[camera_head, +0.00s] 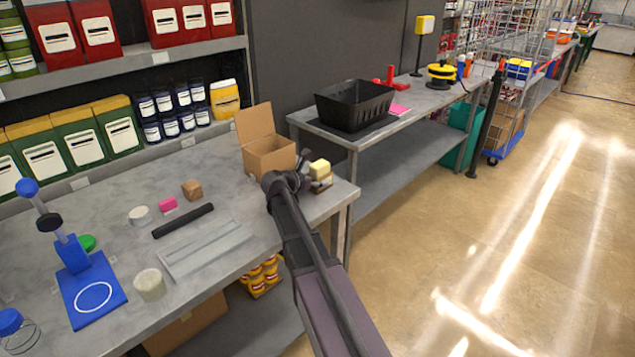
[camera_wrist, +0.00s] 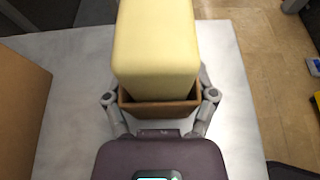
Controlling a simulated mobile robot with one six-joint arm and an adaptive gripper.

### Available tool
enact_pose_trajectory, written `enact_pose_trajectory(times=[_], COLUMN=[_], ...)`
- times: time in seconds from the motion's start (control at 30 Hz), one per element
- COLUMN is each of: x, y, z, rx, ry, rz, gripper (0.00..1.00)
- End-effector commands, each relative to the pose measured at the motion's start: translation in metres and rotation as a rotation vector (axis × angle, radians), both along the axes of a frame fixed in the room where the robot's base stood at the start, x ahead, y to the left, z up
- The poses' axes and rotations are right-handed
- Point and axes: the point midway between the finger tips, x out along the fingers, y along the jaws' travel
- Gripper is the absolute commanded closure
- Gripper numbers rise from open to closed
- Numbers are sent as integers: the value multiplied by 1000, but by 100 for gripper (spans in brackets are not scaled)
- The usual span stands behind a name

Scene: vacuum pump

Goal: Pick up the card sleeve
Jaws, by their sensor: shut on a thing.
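The card sleeve (camera_wrist: 160,111) is a brown, open-topped square holder in the wrist view. A pale yellow block (camera_wrist: 156,48) stands up out of it and hides its inside. My gripper (camera_wrist: 160,97) has one finger against each side of the sleeve and is shut on it. In the head view the yellow block (camera_head: 319,169) and a bit of the brown sleeve (camera_head: 321,185) show at the right end of the grey bench, just beyond my gripper (camera_head: 306,177). My gripper partly hides the sleeve there. I cannot tell whether the sleeve touches the bench.
An open cardboard box (camera_head: 270,157) stands close on the left of my gripper. The grey bench (camera_head: 110,190) holds a black bar (camera_head: 183,220), a metal tray (camera_head: 205,248) and a blue stand (camera_head: 88,290). A black crate (camera_head: 354,104) sits on the bench behind.

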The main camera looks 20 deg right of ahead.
Motion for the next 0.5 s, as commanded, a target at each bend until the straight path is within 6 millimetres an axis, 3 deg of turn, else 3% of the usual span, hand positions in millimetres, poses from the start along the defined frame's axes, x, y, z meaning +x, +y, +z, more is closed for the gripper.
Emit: enact_pose_trajectory(times=[0.5], x=[0], y=[1], z=[22], rx=[0], ry=[0], rz=[0], gripper=[73])
